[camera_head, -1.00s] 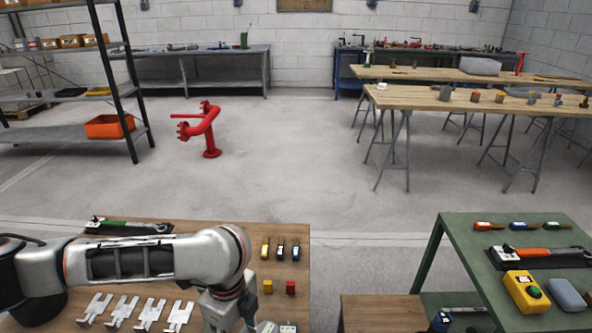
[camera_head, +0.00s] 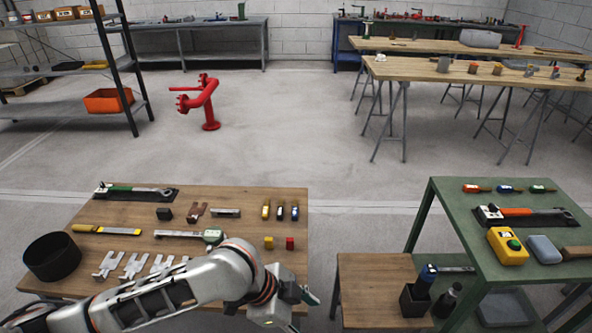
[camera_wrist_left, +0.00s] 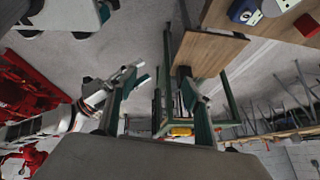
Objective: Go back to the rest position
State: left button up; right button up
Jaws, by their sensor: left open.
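My left arm comes in from the bottom left of the head view, over the front edge of the wooden table (camera_head: 150,215). My left gripper (camera_head: 306,294) is at the table's front right corner, seen small and partly hidden by its wrist. In the left wrist view its two dark green fingers (camera_wrist_left: 160,105) stand apart with nothing between them. The gripper is clear of the tools on the table. My right gripper cannot be made out in the head view.
The table holds a black cup (camera_head: 52,257), silver brackets (camera_head: 130,264), a caliper (camera_head: 180,235) and coloured blocks (camera_head: 279,243). A low wooden stand (camera_head: 375,285) and a green table (camera_head: 450,215) are at right. A red pipe stand (camera_head: 207,102) is on open floor behind.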

pick_arm(q)
jog(key=w+a+f+n+t+h, duration=0.25)
jog(key=w+f+n+t, duration=0.2)
jog(key=n+t, duration=0.4)
jog(key=s+a+f+n+y, duration=0.3)
jog(key=s+a+f, duration=0.1)
jog(key=a, duration=0.6)
jog(key=s+a+f+n+t+y, duration=0.1)
jog(key=s+a+f+n+y, duration=0.2)
jog(key=a, duration=0.7)
notch_tip(320, 180, down, 3)
jog(key=s, duration=0.2)
jog(key=shift+s+a+f, duration=0.15)
jog(key=shift+s+a, duration=0.1)
jog(key=shift+s, duration=0.05)
